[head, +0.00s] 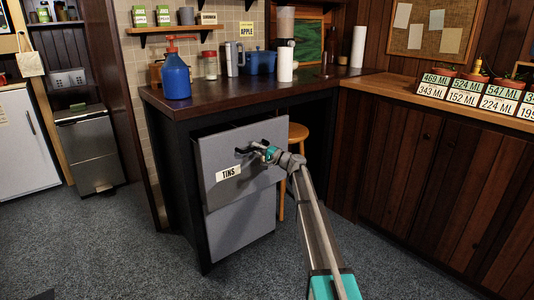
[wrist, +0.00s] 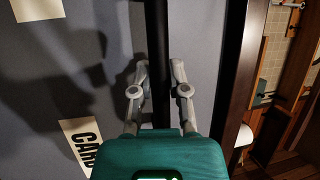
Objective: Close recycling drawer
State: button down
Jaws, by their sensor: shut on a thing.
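The recycling unit has a grey upper drawer (head: 215,155) with a "TINS" label (head: 228,172), above a grey lower front (head: 240,228). The upper drawer's front stands out ahead of the lower one, so it looks partly open. My gripper (head: 256,150) is at the upper drawer's dark handle (head: 241,151). In the wrist view, my gripper (wrist: 157,85) has one finger on each side of a dark bar (wrist: 160,50) against the grey front (wrist: 60,70); it is shut on this handle. A label reading "CARD" (wrist: 80,140) is partly cut off there.
A dark countertop (head: 220,103) above holds a blue jug (head: 176,77) and other kitchen items. A wooden stool (head: 298,133) stands behind my arm, to the drawer's right. A steel bin (head: 88,150) stands at left. The carpet (head: 130,250) in front is clear.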

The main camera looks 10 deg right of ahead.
aim_at(250, 145)
jog(key=w, duration=0.1)
jog(key=w+a, duration=0.2)
jog(key=w, duration=0.1)
jog(key=c, duration=0.6)
grip_release()
jog(key=shift+s, duration=0.1)
jog(key=shift+s, duration=0.15)
